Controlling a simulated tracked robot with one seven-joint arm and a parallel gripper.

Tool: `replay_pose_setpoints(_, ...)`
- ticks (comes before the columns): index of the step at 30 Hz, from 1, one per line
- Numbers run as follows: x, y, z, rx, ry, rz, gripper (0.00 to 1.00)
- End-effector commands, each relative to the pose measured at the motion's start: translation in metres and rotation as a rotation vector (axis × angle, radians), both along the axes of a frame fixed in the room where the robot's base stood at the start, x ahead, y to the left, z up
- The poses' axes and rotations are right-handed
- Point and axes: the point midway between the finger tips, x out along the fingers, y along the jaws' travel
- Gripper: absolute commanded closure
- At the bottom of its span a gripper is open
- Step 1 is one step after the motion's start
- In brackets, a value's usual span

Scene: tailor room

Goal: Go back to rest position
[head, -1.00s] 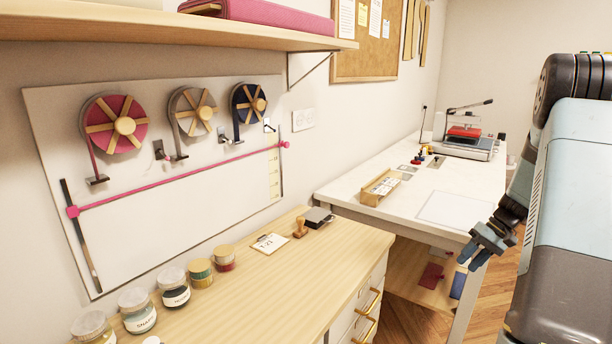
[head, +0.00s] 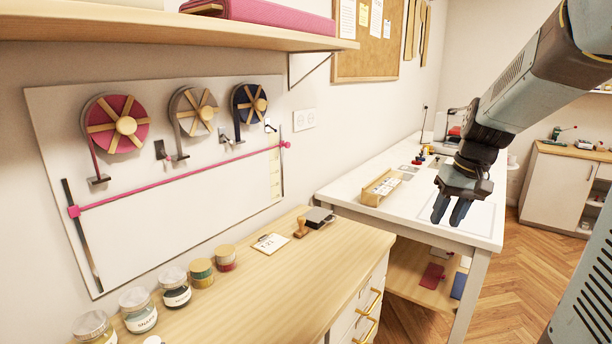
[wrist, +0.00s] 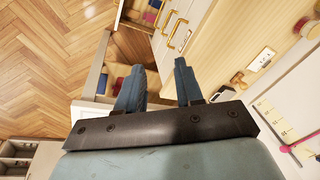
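My gripper (head: 449,211) hangs at the right of the head view, fingers pointing down, in front of the white worktable (head: 484,232). In the wrist view my gripper (wrist: 157,85) shows its two blue-grey fingers apart with nothing between them, so it is open and empty. Beyond the fingers, the wrist view shows the floor, a shelf and the drawer cabinet below. My arm reaches in from the upper right of the head view.
The wooden counter (head: 300,270) holds several jars (head: 138,310), a wooden stamp (head: 301,227) and a tag (head: 270,243). A wooden box (head: 381,187) sits on the white worktable. A wall panel (head: 180,215) carries three ribbon reels. Wood floor (head: 535,270) is clear at right.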

Motion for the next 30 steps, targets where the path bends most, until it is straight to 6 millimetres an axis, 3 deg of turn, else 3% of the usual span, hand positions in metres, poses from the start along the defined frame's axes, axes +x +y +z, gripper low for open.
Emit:
replay_pose_setpoints(9,-0.063,0.039,0.034,-0.087,-0.128,0.006,0.64)
replay_pose_setpoints(21,-0.139,0.066,0.050,-0.151,-0.300,-0.002,0.64)
replay_pose_setpoints(30,-0.163,0.071,0.049,-0.164,-0.361,-0.008,0.64)
